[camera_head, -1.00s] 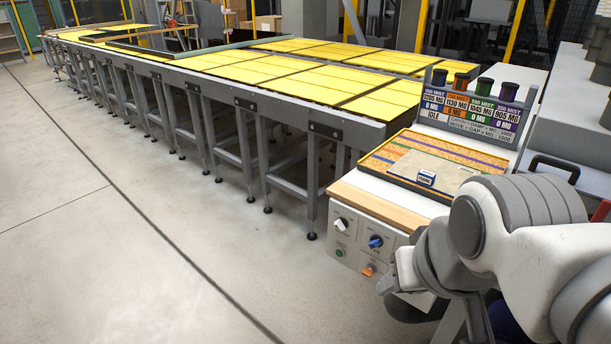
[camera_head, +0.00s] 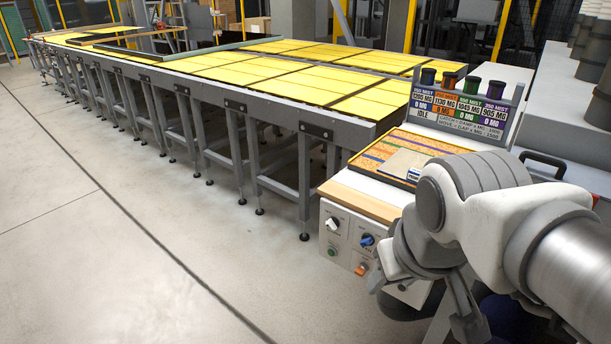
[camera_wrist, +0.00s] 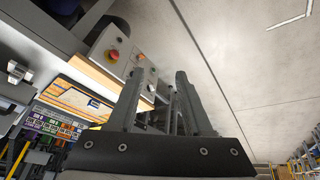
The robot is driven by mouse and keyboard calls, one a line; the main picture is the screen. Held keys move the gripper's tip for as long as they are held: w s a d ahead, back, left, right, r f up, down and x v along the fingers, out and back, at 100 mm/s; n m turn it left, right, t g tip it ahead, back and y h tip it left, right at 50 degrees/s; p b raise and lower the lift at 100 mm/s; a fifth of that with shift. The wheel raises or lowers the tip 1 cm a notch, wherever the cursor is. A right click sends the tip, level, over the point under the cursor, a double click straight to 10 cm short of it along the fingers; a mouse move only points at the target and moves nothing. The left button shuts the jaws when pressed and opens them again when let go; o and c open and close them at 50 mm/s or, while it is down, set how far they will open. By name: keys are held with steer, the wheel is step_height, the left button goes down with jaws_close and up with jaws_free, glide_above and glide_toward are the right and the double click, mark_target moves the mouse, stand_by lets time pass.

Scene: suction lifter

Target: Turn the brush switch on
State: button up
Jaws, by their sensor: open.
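The white control panel (camera_head: 345,262) is on the front of the workstation. It carries a white knob (camera_head: 332,224), a blue knob (camera_head: 367,240), a green button (camera_head: 332,252) and an orange button (camera_head: 361,269). The labels are too small to read, so I cannot tell which control is the brush switch. My gripper (camera_wrist: 158,74) is open, with nothing between its fingers. In the head view my wrist hides the panel's right part. The wrist view shows the panel (camera_wrist: 125,62) beyond the fingers, with a red button (camera_wrist: 112,56) on it.
A tray (camera_head: 383,146) with orange strips and a light card lies on the workstation top. A display board (camera_head: 455,112) with coloured columns stands behind it. A long table with yellow panels (camera_head: 290,85) runs to the left. The floor (camera_head: 140,240) before it is clear.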

steer(key=w+d+f+n+g+h+b, duration=0.2)
steer(key=w+f+n+g+h, duration=0.15)
steer(key=w+f+n, duration=0.5)
steer(key=n+t+h+b, duration=0.5)
steer(key=n+t+h, duration=0.5)
steer(key=n, duration=1.7)
glide_toward(329, 227)
steer(key=shift+m+t+y, duration=0.25)
steer(key=shift+t+y, duration=0.6)
steer(key=shift+t, duration=0.1)
steer(key=x, duration=0.2)
steer(key=b+x, duration=0.1)
steer(key=x, duration=0.2)
steer(key=s+d+b+x, duration=0.1)
steer(key=x, duration=0.2)
steer(key=shift+w+d+f, duration=0.1)
steer(key=shift+w+d, duration=0.05)
steer(key=shift+w, duration=0.05)
jaws_close()
